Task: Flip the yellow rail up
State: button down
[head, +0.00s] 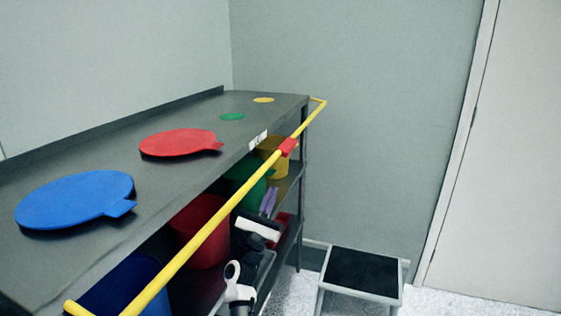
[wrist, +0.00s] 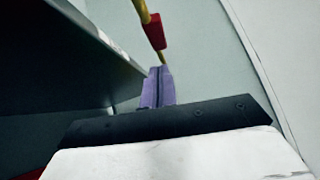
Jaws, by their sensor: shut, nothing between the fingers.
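The yellow rail (head: 208,243) runs along the front edge of the grey table, from the lower left to the far right corner. It carries a red sleeve (head: 288,147) towards its far end. In the wrist view the rail (wrist: 142,10) and its red sleeve (wrist: 155,31) show at the top, beyond my fingertips. My gripper (head: 270,190) has purple fingers and is below the rail, lower than the red sleeve. In the wrist view the gripper (wrist: 160,70) has its fingers together and empty. I cannot tell whether the fingertips touch the rail.
The grey table (head: 115,150) bears a blue lid (head: 75,198), a red lid (head: 180,142) and small green and yellow discs. Blue, red, green and yellow buckets stand on the shelf below. A black-topped step stool (head: 362,274) stands on the floor at the right.

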jog(key=p+x, duration=0.3)
jog(key=x, duration=0.7)
jog(key=shift+p, duration=0.35)
